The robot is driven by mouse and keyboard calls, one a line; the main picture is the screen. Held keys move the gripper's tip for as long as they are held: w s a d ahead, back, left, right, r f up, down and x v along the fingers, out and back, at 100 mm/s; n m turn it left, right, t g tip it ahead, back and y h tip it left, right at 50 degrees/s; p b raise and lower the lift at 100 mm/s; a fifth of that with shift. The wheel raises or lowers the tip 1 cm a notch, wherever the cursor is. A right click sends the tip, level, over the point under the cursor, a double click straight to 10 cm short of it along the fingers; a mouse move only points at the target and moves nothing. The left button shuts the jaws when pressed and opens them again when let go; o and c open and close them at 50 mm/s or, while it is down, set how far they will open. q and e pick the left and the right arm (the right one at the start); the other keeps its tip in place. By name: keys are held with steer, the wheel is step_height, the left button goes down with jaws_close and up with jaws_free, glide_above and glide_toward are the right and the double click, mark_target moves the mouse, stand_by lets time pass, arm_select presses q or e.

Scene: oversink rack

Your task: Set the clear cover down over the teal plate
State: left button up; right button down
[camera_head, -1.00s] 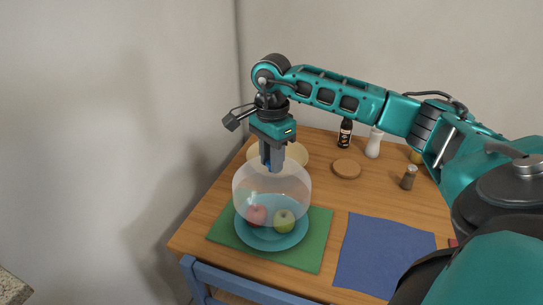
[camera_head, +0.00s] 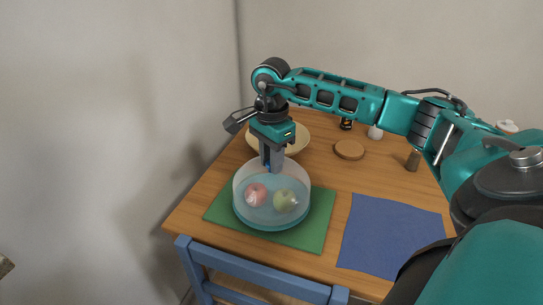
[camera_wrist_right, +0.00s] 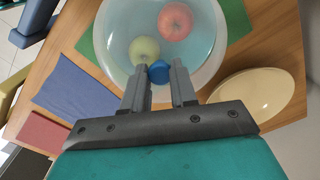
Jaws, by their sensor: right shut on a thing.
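The clear cover (camera_head: 242,182) is a see-through dome with a blue knob (camera_wrist_right: 159,71). My right gripper (camera_head: 272,168) points down and is shut on the knob; its fingers sit on both sides of it in the wrist view (camera_wrist_right: 161,82). The teal plate (camera_head: 272,227) lies on a green mat (camera_head: 316,222) and bears a red apple (camera_head: 256,193) and a green apple (camera_head: 285,201), both seen through the cover. The cover is upright around the apples, its lower edge at or very near the plate; I cannot tell whether it touches. My left gripper is not in view.
A cream bowl (camera_head: 294,136) stands behind the cover. A round wooden coaster (camera_head: 349,149), a dark bottle (camera_head: 346,124) and a brown shaker (camera_head: 413,160) stand farther right. A blue cloth (camera_head: 390,235) lies to the right. A blue chair (camera_head: 262,278) is at the front edge.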

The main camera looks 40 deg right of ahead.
steer(key=shift+f, duration=0.1)
steer(key=shift+f+b, duration=0.4)
steer(key=shift+f, duration=0.2)
stand_by(0.6)
steer(key=c, duration=0.8)
jaws_free()
steer(key=shift+r, duration=0.35)
step_height(320, 180, up, 12)
steer(key=p, duration=0.1)
steer(key=shift+r, duration=0.15)
